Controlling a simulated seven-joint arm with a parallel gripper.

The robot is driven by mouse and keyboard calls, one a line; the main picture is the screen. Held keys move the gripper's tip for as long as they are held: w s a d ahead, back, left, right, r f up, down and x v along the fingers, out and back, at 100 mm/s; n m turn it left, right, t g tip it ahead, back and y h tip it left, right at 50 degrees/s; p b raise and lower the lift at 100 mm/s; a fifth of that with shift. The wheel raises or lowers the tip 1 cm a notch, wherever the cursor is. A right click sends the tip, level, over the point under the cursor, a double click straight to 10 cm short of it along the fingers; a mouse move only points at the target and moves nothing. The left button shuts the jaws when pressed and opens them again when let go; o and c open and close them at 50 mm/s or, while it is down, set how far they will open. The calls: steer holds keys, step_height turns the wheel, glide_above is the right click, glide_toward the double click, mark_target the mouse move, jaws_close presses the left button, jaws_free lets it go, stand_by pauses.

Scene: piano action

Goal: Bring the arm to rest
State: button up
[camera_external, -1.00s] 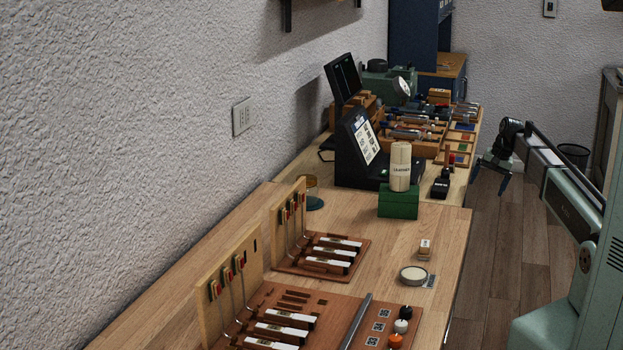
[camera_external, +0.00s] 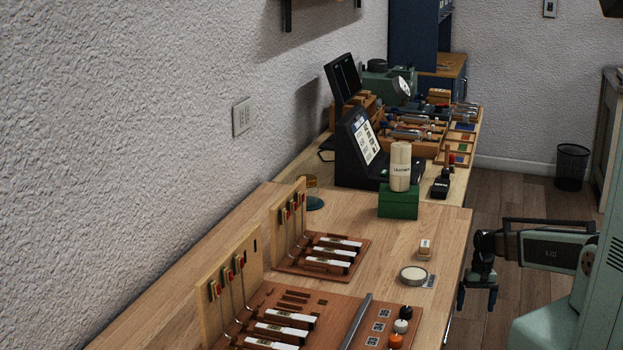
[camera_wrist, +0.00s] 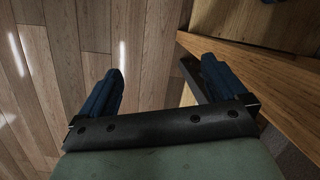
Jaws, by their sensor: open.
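My gripper (camera_external: 478,299) hangs pointing down just off the right edge of the wooden workbench (camera_external: 440,200) in the external view, with my arm reaching in from the right. In the wrist view my gripper (camera_wrist: 160,85) shows two dark blue fingers spread wide apart with nothing between them. Below it lie the wooden floor (camera_wrist: 60,60) and, on the right, the bench edge (camera_wrist: 245,65).
Tool trays and screens fill the far end. A black bin (camera_external: 571,167) stands on clear floor.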

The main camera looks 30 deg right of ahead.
steer(key=s+a+f+n+g, duration=0.1)
steer(key=s+a+f, duration=0.2)
steer(key=s, duration=0.7)
steer(key=s+a+f+n+g+h, duration=0.1)
steer(key=s+f, duration=0.4)
steer(key=s, duration=0.6)
steer(key=s+a+f+n+g, duration=0.2)
steer(key=s+a+f+n, duration=0.1)
steer(key=s, duration=0.7)
steer(key=shift+s+a+f+g+h, duration=0.35)
steer(key=shift+a+f, duration=0.4)
steer(key=shift+a, duration=0.45)
